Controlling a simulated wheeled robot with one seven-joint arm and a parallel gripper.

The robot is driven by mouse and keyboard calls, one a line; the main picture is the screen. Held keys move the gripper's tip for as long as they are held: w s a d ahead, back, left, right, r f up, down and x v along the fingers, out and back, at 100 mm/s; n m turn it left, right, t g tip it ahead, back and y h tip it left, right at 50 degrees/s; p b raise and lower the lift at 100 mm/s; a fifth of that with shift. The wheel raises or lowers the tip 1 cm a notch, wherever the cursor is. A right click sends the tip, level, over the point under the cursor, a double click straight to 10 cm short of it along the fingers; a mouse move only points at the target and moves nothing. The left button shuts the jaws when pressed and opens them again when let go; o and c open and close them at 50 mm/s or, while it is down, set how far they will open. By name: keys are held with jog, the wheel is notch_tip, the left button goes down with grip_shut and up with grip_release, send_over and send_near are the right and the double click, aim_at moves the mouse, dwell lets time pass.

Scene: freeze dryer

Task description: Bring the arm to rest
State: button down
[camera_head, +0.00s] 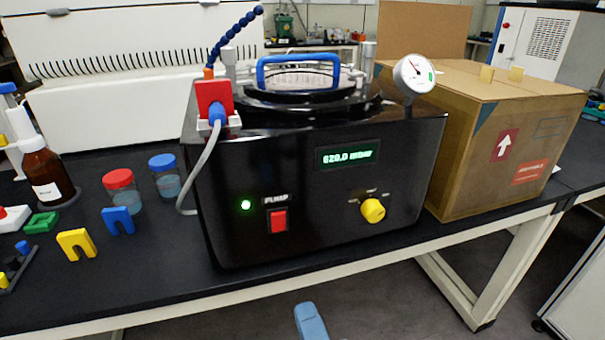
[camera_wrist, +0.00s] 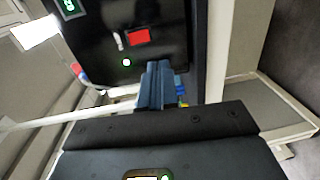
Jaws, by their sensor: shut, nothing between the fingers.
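My gripper (camera_wrist: 157,80) shows in the wrist view as blue-grey fingers held together, with nothing between them. In the head view, the blue tip of my gripper (camera_head: 311,320) shows at the bottom edge, below and in front of the bench edge, apart from everything. The rest of my arm is out of the head view. The black freeze dryer (camera_head: 305,235) stands on the bench beyond it, with a lit green lamp, a red pump switch (camera_head: 278,220), a yellow knob (camera_head: 373,210) and a lit green display. In the wrist view, the freeze dryer front (camera_wrist: 110,20) appears rotated.
The dark bench (camera_head: 150,280) has a pale front edge. A cardboard box (camera_head: 480,150) stands right of the dryer. Left are a brown bottle (camera_head: 45,170), red-lidded (camera_head: 120,190) and blue-lidded (camera_head: 165,175) jars, and small coloured blocks. The floor in front looks clear.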

jog(key=s+d+f+m+g+h+p, duration=0.15)
jog(key=s+d+f+m, duration=0.25)
jog(key=s+d+m, duration=0.65)
jog(key=s+d+r+m+h, duration=0.1)
jog(key=s+d+r+m, duration=0.1)
jog(key=s+d+m, duration=0.3)
jog(key=s+d+r+m+h+p, duration=0.1)
jog(key=s+d+r+m+h, duration=0.1)
jog(key=s, duration=1)
jog(key=d+r+m, duration=0.1)
jog(key=d+m, duration=0.1)
jog(key=m, duration=0.1)
jog(key=shift+s+d+m+p, duration=0.2)
jog(key=shift+d+m+p, duration=0.1)
jog(key=shift+d+m, duration=0.05)
